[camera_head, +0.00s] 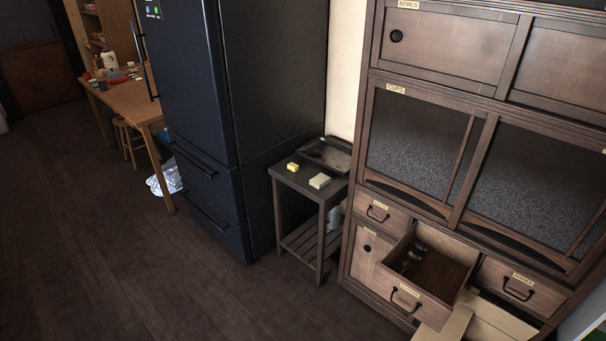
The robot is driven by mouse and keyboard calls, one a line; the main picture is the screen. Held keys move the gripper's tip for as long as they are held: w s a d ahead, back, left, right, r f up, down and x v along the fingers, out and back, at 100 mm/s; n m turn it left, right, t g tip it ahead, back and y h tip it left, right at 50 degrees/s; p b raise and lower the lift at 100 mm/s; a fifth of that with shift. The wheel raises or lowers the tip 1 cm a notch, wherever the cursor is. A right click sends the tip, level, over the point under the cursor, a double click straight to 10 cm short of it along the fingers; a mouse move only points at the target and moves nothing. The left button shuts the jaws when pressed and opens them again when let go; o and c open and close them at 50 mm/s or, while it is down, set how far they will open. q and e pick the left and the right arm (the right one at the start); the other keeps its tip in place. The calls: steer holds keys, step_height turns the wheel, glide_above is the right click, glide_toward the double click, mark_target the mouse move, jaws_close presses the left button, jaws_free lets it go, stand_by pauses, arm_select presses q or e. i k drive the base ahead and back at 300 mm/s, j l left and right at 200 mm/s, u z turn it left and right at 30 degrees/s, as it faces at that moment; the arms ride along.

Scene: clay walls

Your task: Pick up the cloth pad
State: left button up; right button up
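Neither of my grippers is in view, and nothing is seen touching either block.
A dark tray (329,153) sits at the table's back. A black fridge (277,82) stands left, a wooden cabinet (491,65) right. Its open drawer (416,284) juts out above light cardboard-like flaps (447,325). The wooden floor (190,285) at front left is clear.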

mark_target(321, 180)
steer(key=i+j+z, duration=0.25)
steer(key=i+j, duration=0.2)
steer(key=i, duration=0.3)
steer(key=i+j+z, duration=0.3)
steer(key=i+j, duration=0.3)
steer(key=i, duration=0.1)
